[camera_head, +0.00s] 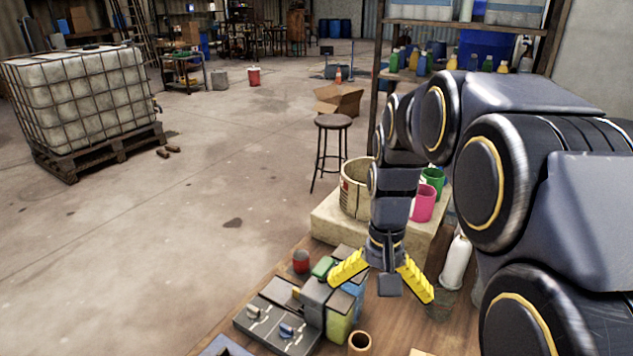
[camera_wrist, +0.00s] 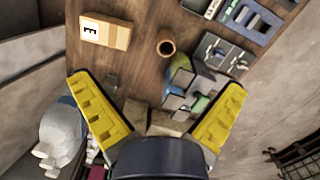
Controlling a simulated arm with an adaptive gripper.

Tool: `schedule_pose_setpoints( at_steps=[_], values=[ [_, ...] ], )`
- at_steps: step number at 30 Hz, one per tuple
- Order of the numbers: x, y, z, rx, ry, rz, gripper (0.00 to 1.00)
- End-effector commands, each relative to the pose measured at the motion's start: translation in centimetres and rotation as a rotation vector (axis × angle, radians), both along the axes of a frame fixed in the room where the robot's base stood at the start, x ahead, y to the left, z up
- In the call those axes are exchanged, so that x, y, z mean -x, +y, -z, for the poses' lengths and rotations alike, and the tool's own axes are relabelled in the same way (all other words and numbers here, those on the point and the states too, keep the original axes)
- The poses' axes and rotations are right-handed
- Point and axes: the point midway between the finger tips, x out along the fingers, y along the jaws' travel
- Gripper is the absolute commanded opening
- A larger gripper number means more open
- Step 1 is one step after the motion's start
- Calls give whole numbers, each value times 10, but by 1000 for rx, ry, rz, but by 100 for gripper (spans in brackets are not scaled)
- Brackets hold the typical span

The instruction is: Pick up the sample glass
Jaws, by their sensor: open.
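My gripper (camera_head: 381,291) is open and empty above the wooden bench. Its yellow fingers spread wide, and in the wrist view (camera_wrist: 158,82) bench top shows between them. I cannot make out a clear glass for certain. A small brown open-topped cylinder (camera_head: 360,343) stands on the bench near the bottom edge of the head view. In the wrist view this cylinder (camera_wrist: 166,47) lies beyond the fingertips, near the middle, apart from both fingers. I cannot tell whether it is the sample glass.
Dark cases (camera_head: 270,327) and a cluster of small containers (camera_head: 338,327) crowd the bench left of my gripper. A white bottle (camera_head: 455,264) stands to the right. A pink cup (camera_head: 424,204) and a large tub (camera_head: 355,190) stand behind. A labelled box (camera_wrist: 118,36) lies beside bare wood.

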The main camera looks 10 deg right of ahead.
Motion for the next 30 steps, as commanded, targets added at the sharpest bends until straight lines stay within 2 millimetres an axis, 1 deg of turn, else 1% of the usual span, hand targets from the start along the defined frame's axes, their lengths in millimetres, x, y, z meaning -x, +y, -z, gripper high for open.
schedule_pose_setpoints(
  at_steps=[1,3,5,6,8,9,11,12,13,15,18,21,24,25,27,30],
  values=[
    [-20,-16,9,2,1,58,100],
    [-44,-36,20,8,-6,134,100],
    [-63,-55,31,12,-13,198,100],
    [-75,-68,39,16,-16,241,100],
    [-91,-88,53,21,-21,306,100],
    [-101,-103,62,25,-28,348,100],
    [-114,-124,77,29,-34,413,100],
    [-121,-138,90,32,-35,457,100],
    [-126,-149,98,35,-40,489,100],
    [-135,-175,119,40,-47,564,100],
    [-144,-209,150,47,-57,666,100],
    [-147,-235,175,55,-67,746,100],
    [-147,-253,194,59,-72,803,100],
    [-147,-257,197,60,-76,815,100],
    [-146,-263,203,62,-77,835,100],
    [-146,-266,211,62,-77,845,100]
  ],
)
